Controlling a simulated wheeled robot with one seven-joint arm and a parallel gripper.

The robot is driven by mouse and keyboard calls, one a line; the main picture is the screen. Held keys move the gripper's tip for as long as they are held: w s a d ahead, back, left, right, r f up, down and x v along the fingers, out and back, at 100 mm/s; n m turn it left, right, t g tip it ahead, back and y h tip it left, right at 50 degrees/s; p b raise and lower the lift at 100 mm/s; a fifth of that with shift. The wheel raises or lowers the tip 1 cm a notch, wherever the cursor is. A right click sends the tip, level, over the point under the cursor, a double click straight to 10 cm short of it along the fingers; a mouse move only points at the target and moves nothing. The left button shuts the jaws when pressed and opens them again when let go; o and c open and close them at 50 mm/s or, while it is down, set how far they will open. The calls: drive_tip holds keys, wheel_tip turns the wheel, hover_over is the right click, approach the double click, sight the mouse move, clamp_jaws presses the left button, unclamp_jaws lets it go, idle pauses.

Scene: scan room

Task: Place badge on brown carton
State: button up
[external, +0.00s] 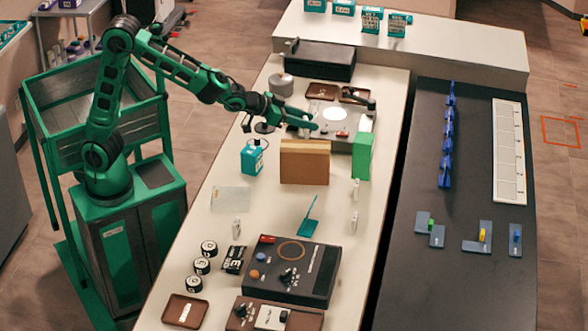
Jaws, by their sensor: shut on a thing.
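The brown carton (304,164) stands upright near the middle of the long cream table, with a lighter band along its top. My gripper (311,120) is above the table, just behind the carton in the picture and apart from it. Its green fingers point right, beside a bright round light. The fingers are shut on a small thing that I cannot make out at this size. I cannot pick out the badge for certain.
A green box (362,156) stands right of the carton and a teal box (252,158) left of it. A grey cylinder (282,86) is near my wrist. A dark control box (287,271) lies at the front. The table (275,206) is partly clear before the carton.

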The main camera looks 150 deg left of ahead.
sight(305, 130)
wheel_tip(305, 130, down, 4)
drive_tip(key=shift+f, duration=0.1)
idle(0.4)
drive_tip(key=o, duration=1)
drive_tip(key=shift+o, duration=0.2)
drive_tip(key=shift+d+r, duration=0.25)
drive_tip(key=v, duration=1.1)
drive_tip(key=shift+d, duration=0.25)
drive_tip(key=shift+s, duration=0.1)
